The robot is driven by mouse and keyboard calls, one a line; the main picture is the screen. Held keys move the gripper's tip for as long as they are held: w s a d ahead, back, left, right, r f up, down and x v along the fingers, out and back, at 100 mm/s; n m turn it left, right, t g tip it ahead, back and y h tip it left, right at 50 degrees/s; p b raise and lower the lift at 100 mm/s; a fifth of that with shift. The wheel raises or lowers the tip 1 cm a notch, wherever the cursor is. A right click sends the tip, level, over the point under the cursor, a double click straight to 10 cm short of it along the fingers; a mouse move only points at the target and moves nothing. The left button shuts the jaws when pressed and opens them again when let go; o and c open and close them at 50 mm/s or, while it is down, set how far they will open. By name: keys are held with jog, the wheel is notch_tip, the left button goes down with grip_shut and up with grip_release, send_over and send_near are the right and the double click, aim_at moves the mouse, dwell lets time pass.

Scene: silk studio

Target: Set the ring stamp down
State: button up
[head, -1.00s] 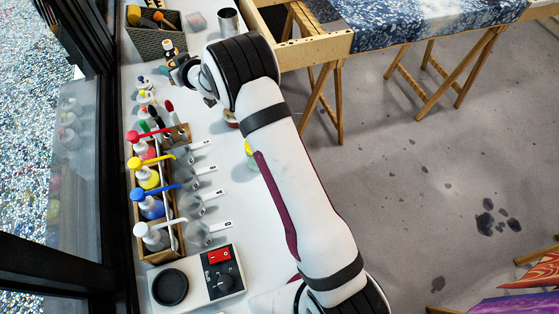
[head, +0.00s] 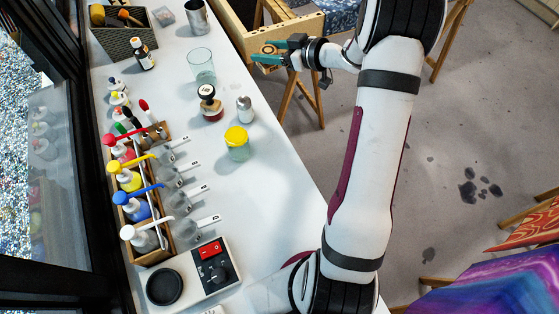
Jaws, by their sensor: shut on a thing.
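My gripper (head: 279,51) is at the upper middle of the head view, its teal fingers pointing left. It is shut on the ring stamp (head: 268,47), a small tan piece with a dark ring mark, partly hidden by the fingers. The stamp is over or near the end of the wooden frame table (head: 235,30). I cannot tell whether the stamp touches anything below it.
On the white bench (head: 262,190) stand an empty glass (head: 201,67), a black-knobbed object with a dark red base (head: 210,104), a small silver bottle (head: 244,110) and a yellow-lidded jar (head: 237,143). A bottle rack (head: 158,250) lines the left. The bench's right side is clear.

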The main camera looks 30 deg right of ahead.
jog(key=s+d+n+y, duration=0.2)
jog(key=s+d, duration=0.2)
jog(key=s, duration=1.3)
jog(key=s+a+n+g+y, duration=0.15)
jog(key=s+a, duration=0.25)
jog(key=s, duration=1.1)
jog(key=shift+g+h, duration=0.25)
jog(key=w+a+f, duration=0.2)
jog(key=f, duration=0.1)
jog(key=w+a+f, duration=0.3)
jog(key=f, duration=0.1)
jog(key=w+a+f, duration=0.3)
jog(key=f, duration=0.1)
jog(key=shift+a, duration=0.15)
jog(key=f, duration=0.4)
jog(key=shift+w+a+f, duration=0.1)
jog(key=shift+w+f, duration=0.05)
jog(key=shift+w, duration=0.05)
jog(key=shift+f, duration=0.1)
jog(key=o, duration=1.4)
jog(key=shift+c, duration=0.2)
